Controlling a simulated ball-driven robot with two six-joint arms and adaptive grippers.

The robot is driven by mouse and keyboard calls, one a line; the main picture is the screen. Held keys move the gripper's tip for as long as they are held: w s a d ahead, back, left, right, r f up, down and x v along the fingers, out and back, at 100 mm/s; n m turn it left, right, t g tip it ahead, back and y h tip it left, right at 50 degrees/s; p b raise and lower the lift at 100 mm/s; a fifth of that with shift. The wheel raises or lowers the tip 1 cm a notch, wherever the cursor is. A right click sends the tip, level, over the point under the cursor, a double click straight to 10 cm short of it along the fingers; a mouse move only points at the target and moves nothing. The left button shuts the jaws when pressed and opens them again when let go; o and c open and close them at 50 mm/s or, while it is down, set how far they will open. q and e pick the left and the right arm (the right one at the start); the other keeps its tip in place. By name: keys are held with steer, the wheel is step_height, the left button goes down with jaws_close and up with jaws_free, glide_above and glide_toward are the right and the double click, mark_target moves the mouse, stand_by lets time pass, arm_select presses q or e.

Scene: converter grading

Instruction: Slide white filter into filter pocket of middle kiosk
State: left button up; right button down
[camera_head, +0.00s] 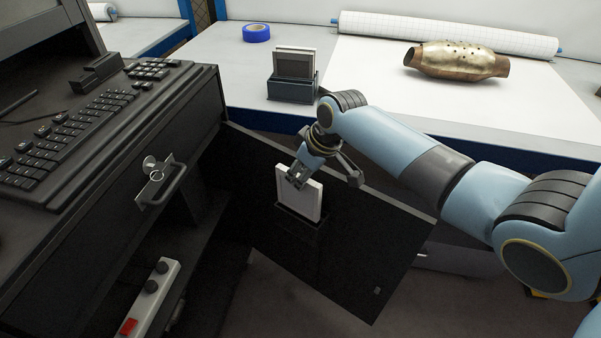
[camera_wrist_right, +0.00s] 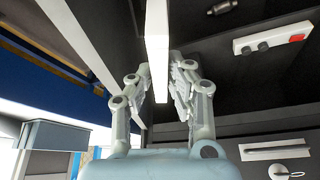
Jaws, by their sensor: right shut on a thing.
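The white filter (camera_head: 311,196) stands upright against the open black door (camera_head: 365,245) of the kiosk (camera_head: 110,215). Its lower edge is at the dark filter pocket (camera_head: 299,219) on the door and seems to be inside the pocket's mouth; how deep I cannot tell. My right gripper (camera_head: 298,178) is shut on the upper left part of the filter. In the right wrist view the filter (camera_wrist_right: 157,40) shows edge-on between the two fingers (camera_wrist_right: 165,90). My left gripper is not in view.
A dark holder (camera_head: 291,92) with a grey, white-framed filter stands on the bench behind the door. A blue tape roll (camera_head: 256,33), a brass converter (camera_head: 456,60) and a paper roll (camera_head: 450,35) lie there too. The keyboard (camera_head: 85,130) and latch handle (camera_head: 162,183) are at left.

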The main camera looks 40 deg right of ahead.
mark_target(300, 201)
steer(key=shift+f, duration=0.1)
steer(key=shift+f+b, duration=3.1)
steer(key=shift+f, duration=1.55)
steer(key=c, duration=0.9)
jaws_free()
steer(key=shift+r, duration=0.15)
steer(key=shift+r+p, duration=3.35)
steer(key=shift+p, duration=0.3)
